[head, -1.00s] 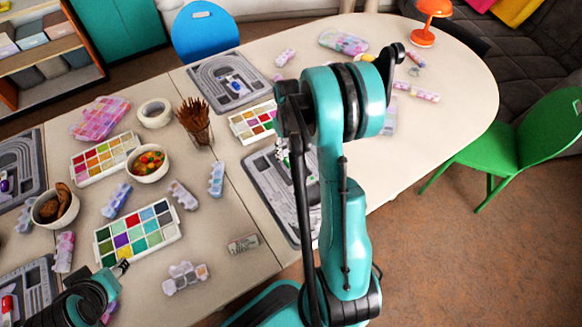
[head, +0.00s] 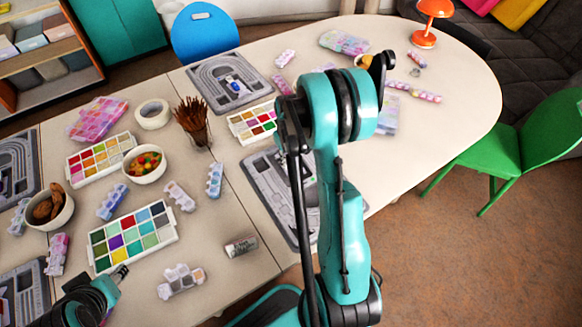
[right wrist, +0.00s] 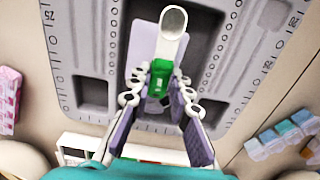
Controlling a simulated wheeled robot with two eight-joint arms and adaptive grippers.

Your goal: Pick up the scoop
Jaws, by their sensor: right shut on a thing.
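The scoop (right wrist: 172,24) has a pale rounded bowl and a green grip (right wrist: 159,82) in the right wrist view. My right gripper (right wrist: 158,80) is shut on the green part, with the bowl pointing away from the wrist. It is over the grey bead board (right wrist: 84,93). How high the scoop is above the board, I cannot tell. In the head view my right arm hides the scoop and the right gripper, and partly covers the board (head: 265,185). My left gripper (head: 121,271) is beside a paint palette at lower left; its jaw opening is too small to judge.
Another grey board (head: 205,88) lies farther back. The right table end (head: 455,125) is mostly bare. A green chair (head: 505,155) stands beside it.

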